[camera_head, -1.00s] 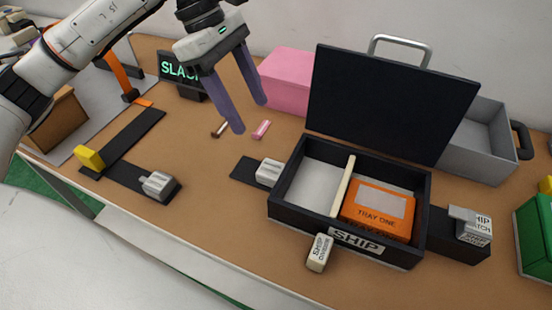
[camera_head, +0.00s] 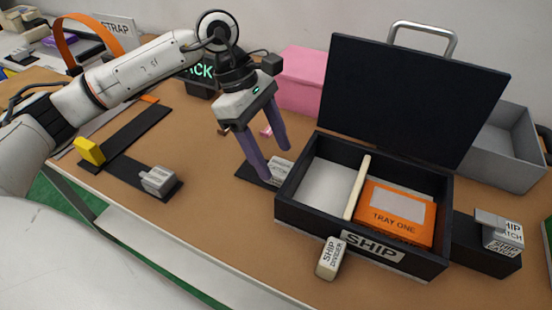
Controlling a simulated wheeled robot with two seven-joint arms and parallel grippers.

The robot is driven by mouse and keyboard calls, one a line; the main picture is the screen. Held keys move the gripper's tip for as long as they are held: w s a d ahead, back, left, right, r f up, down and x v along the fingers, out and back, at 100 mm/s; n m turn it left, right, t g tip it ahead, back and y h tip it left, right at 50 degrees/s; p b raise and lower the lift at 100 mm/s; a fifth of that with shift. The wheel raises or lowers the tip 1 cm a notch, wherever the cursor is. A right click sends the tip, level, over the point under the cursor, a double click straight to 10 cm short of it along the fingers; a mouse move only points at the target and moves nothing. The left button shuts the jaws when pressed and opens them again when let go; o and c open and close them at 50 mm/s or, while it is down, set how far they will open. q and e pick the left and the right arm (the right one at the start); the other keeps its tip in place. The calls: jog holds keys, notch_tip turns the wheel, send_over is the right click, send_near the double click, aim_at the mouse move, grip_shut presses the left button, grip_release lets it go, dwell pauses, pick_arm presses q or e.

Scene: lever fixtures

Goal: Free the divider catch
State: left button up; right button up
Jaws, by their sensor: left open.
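A black box marked SHIP (camera_head: 292,210) stands on the table with its lid raised. Inside, a cream divider (camera_head: 357,188) stands beside an orange TRAY ONE box (camera_head: 396,212). A beige block labelled SHIP DIVIDER (camera_head: 330,258) sits at the box's front wall. A grey lever block (camera_head: 281,168) on a black base (camera_head: 250,172) stands by the box's left side, partly hidden by a finger. My left gripper (camera_head: 276,164) is open, its purple fingers pointing down around or just in front of this grey block; contact cannot be told. My right gripper is not in view.
A grey block labelled SHIP LATCH (camera_head: 498,230) stands right of the box. A black track with a yellow block (camera_head: 89,151) and another grey lever block (camera_head: 158,180) lie at left. A pink box (camera_head: 302,80) and a grey bin (camera_head: 505,150) stand behind.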

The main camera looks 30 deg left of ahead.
pick_arm(q)
jog(key=shift+x, duration=1.05)
jog(key=shift+d+f, duration=0.1)
jog(key=shift+f, duration=0.15)
grip_shut()
jog(key=shift+a+f, duration=0.1)
jog(key=shift+a, duration=0.25)
jog(key=a+b, duration=0.2)
jog(key=a, duration=0.2)
jog(key=shift+s+a, duration=0.1)
jog(key=shift+a, duration=0.3)
grip_release()
